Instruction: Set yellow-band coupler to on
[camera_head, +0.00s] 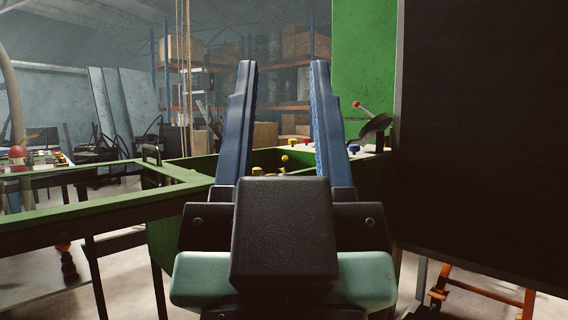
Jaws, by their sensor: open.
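My gripper (282,66) fills the middle of the view, its two blue fingers pointing away and wide apart with nothing between them. Beyond and between the fingers, small yellow parts (285,158) show at a green bench or machine bed (250,160). I cannot tell whether one of them is the yellow-band coupler, or how it is set. A lever with a red knob (357,104) stands to the right of the fingers, near a small blue knob (353,149). My gripper hides much of the bed.
A large dark panel (485,130) closes off the right side. A green-framed table (100,208) stands at left. A green upright (364,60) rises behind the lever. An orange frame (485,292) is low at right. Shelves with boxes (295,45) stand far behind.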

